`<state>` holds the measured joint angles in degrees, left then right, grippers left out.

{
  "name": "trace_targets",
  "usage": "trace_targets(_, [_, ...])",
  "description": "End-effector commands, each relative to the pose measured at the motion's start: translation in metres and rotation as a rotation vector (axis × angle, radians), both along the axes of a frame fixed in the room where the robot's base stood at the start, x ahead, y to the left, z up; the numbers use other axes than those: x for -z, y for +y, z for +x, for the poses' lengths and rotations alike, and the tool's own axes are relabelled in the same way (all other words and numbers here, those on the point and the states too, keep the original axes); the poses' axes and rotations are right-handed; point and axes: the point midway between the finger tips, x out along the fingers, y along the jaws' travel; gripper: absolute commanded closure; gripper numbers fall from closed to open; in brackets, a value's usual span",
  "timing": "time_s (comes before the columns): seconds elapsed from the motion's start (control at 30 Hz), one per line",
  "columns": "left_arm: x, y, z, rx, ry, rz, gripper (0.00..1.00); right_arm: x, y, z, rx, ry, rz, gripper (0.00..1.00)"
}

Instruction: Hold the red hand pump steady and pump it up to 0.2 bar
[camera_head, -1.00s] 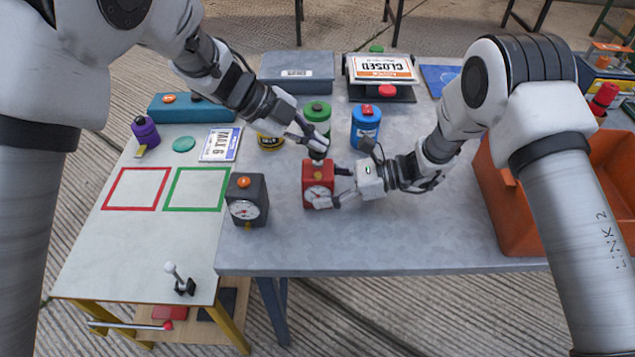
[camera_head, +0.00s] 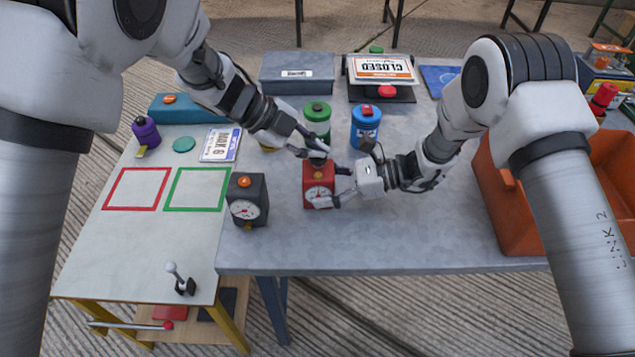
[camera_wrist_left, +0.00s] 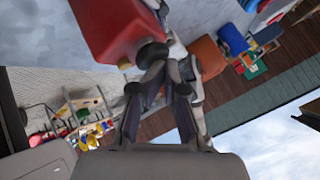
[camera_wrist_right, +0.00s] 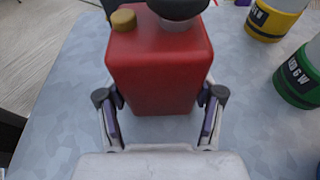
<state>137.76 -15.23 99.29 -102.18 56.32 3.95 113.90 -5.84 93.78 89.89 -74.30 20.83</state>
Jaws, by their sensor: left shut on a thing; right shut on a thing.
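The red hand pump (camera_head: 317,176) stands upright on the grey table, with a white round gauge (camera_head: 318,196) on its near face. The gauge reading is too small to tell. My right gripper (camera_head: 334,184) is shut on the pump body from the right; the right wrist view shows the red body (camera_wrist_right: 160,70) between its fingers. My left gripper (camera_head: 317,151) is above the pump, shut on its dark top knob (camera_wrist_right: 178,8). The left wrist view shows its fingers meeting at this knob (camera_wrist_left: 152,53). A brass cap (camera_wrist_right: 123,19) sits beside the knob.
A dark gauge box (camera_head: 246,199) stands left of the pump. An orange crate (camera_head: 508,210) is at the right. The table's front is clear.

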Motion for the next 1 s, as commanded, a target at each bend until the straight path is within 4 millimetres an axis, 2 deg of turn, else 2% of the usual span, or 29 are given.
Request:
trace_targets(0.03, [0.007, 0.001, -0.002, -0.001, 0.007, 0.009, 1.00, 0.002, 0.000, -0.003, -0.008, 0.006, 0.001, 0.53])
trace_targets(0.53, [0.007, 0.001, -0.001, -0.001, 0.007, 0.009, 1.00, 0.004, 0.000, -0.004, -0.007, 0.008, -0.002, 0.53])
trace_targets(1.0, [0.018, 0.002, -0.001, -0.001, 0.009, 0.011, 1.00, 0.004, 0.000, -0.004, -0.009, 0.008, -0.001, 0.49])
